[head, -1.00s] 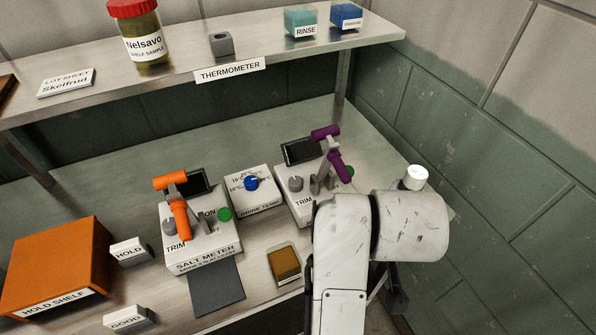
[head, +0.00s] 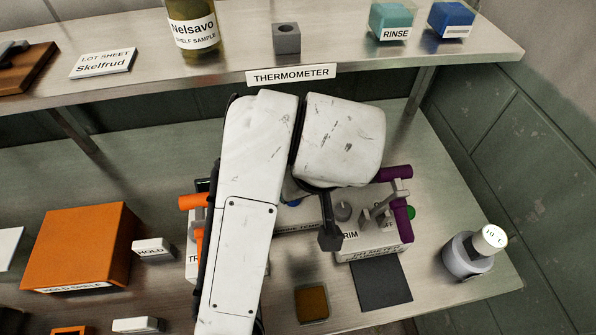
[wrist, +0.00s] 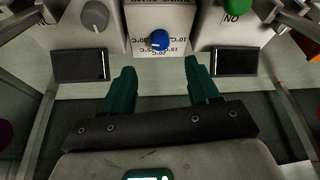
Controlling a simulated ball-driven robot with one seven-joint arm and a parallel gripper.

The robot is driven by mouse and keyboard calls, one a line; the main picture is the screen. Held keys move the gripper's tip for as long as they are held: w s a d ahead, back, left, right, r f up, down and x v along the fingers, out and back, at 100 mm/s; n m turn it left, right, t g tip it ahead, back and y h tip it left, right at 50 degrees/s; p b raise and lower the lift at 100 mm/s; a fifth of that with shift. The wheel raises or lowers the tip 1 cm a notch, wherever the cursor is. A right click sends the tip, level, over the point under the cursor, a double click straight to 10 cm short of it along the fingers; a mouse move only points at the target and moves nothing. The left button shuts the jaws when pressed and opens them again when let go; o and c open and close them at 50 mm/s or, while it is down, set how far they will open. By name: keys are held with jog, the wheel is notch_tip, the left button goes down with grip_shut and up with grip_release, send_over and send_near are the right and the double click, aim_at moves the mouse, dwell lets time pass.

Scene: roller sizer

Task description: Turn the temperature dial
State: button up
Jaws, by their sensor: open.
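The temperature dial (wrist: 160,41) is a small blue knob on the face of a white box (wrist: 148,17) with °C marks printed around it. The marks appear upside down in the wrist view. In the head view my arm covers most of this box; only a bit of the blue dial (head: 293,202) shows beside the arm. My gripper (wrist: 161,78) has two teal fingers, spread apart and empty. In the wrist view the dial lies beyond the fingertips, roughly centred between them, and they do not appear to touch it.
Two meters flank the dial box: one with an orange handle (head: 192,201), one with a purple handle (head: 400,207). Their dark screens (wrist: 79,65) show beside my fingers. A shelf (head: 200,75) hangs above. A capped bottle (head: 488,240) stands right in a grey holder.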

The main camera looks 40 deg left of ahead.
jog(key=b+x, duration=0.1)
jog(key=x, duration=0.2)
jog(key=b+x, duration=0.2)
jog(key=x, duration=0.2)
jog(key=b+x, duration=0.1)
jog(key=x, duration=0.3)
jog(key=shift+w+a+r+b, duration=0.15)
jog(key=shift+w+a+b, duration=0.05)
jog(key=shift+a+b, duration=0.1)
jog(key=c, duration=1)
jog(key=shift+d+r, duration=0.1)
jog(key=shift+p, duration=0.5)
